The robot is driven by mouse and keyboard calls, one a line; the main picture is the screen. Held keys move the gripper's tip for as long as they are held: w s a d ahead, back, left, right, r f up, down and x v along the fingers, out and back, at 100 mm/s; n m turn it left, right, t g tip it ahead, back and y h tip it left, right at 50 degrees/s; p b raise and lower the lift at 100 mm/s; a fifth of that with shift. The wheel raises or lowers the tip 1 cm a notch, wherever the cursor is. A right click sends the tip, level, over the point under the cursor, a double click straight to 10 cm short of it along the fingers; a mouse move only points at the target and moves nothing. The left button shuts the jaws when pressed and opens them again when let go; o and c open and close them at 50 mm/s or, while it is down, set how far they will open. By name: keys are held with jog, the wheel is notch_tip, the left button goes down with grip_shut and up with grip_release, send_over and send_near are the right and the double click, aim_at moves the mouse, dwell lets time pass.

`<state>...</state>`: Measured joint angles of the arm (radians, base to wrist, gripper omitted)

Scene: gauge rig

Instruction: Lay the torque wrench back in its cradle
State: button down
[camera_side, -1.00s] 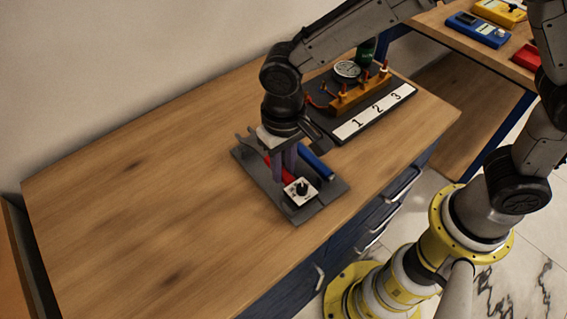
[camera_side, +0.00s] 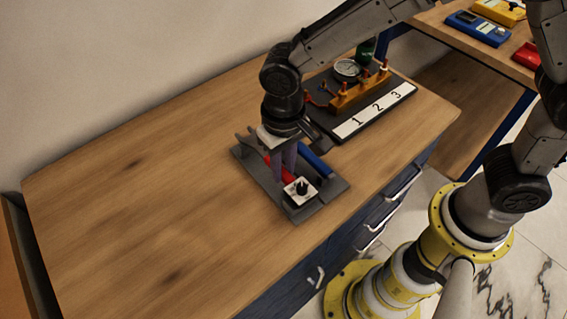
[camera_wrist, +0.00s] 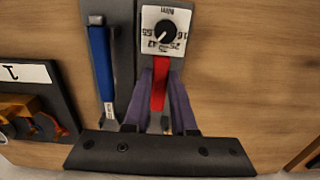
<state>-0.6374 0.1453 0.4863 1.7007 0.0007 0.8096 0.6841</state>
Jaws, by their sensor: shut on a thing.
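The torque wrench with its red handle (camera_wrist: 158,92) lies along the dark grey cradle board (camera_side: 262,178), low over it or on it; I cannot tell which. Its red handle also shows in the side view (camera_side: 287,175). My gripper (camera_wrist: 161,85) points down at the board and is shut on this handle, one purple-grey finger on each side. A white dial block (camera_wrist: 166,32) marked Nm, with a black knob, is at the end of the red handle; it also shows in the side view (camera_side: 300,190). The wrench's other end is partly hidden by my gripper.
A blue-handled tool (camera_wrist: 101,62) lies beside the red handle on the board. A gauge rig (camera_side: 358,94) with a strip numbered 1, 2, 3 stands close behind to the right. The wooden bench top (camera_side: 140,220) is clear on the left.

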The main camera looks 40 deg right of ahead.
jog(key=shift+f, duration=0.55)
dwell(0.4)
jog(key=c, duration=0.7)
grip_release()
jog(key=shift+o, duration=0.2)
notch_tip(320, 180, up, 14)
jog(key=shift+f, duration=0.1)
